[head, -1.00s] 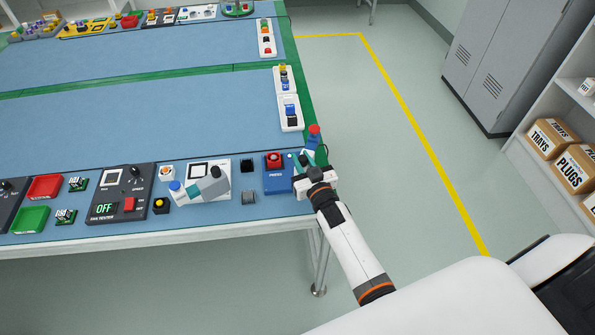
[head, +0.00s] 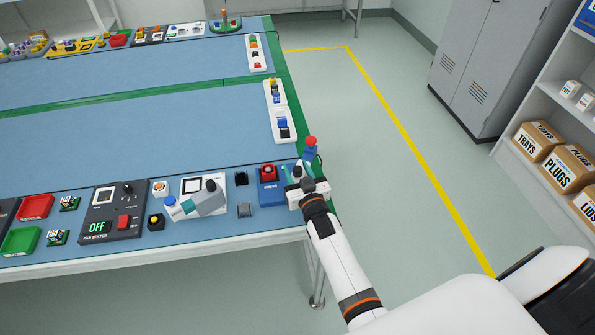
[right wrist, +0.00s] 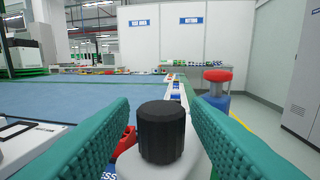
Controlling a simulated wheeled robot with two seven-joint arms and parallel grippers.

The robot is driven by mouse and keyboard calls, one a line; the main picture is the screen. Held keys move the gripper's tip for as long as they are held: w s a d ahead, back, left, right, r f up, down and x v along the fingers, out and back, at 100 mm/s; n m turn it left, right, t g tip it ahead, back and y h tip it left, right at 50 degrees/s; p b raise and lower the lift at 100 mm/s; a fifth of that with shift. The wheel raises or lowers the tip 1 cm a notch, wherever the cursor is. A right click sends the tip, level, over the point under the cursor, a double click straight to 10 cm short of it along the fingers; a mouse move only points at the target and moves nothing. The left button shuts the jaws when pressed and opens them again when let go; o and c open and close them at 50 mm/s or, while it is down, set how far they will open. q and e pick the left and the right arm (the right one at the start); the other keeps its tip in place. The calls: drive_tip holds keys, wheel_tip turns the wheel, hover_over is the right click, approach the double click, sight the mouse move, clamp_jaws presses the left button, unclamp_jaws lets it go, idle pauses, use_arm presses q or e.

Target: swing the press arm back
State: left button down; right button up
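The blue press box (head: 271,192) with a red button stands at the near right corner of the table. Beside it is a white piece with a black knob (right wrist: 161,132), seen in the right wrist view, which looks like the press arm's handle end. A blue post with a red cap (head: 311,142) rises just beyond; it also shows in the right wrist view (right wrist: 217,76). My right gripper (right wrist: 160,108) has its teal fingers on either side of the black knob, with narrow gaps showing. In the head view my right gripper (head: 306,182) hides most of the arm. My left gripper is out of view.
Left of the press box lies a white plate (head: 188,187) with a grey arm and blue cap. A dark tester (head: 110,212) reading OFF is further left. White strips (head: 281,125) line the right edge. The floor beyond that edge is clear.

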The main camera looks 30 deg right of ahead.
drive_tip(key=s+a+b, duration=0.1)
drive_tip(key=s, duration=1.1)
drive_tip(key=shift+a, duration=0.2)
